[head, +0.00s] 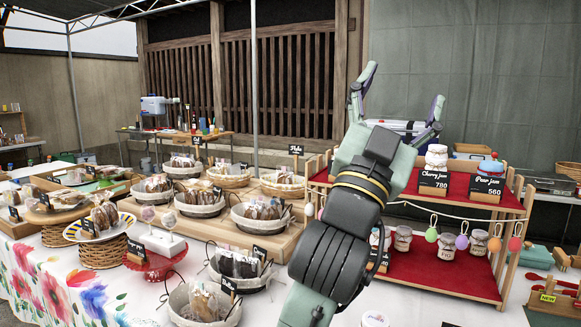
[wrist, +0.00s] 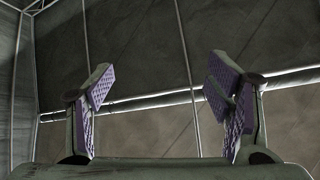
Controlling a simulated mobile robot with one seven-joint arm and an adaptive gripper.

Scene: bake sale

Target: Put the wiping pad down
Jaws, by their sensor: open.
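My gripper (head: 402,105) is raised above the jam shelf in the head view, with its fingers pointing up and spread wide. In the wrist view my gripper (wrist: 165,88) shows two fingers with purple pads, well apart, with nothing between them. I cannot make out a wiping pad in either view. My arm hides part of the shelf and the table behind it.
A wooden two-level shelf (head: 517,200) with red cloth holds jam jars and price signs. Several lined baskets (head: 262,214) of baked goods fill the table (head: 130,280) to the left. Hanging egg ornaments (head: 462,242) line the shelf front. Red spoons (head: 538,278) lie at right.

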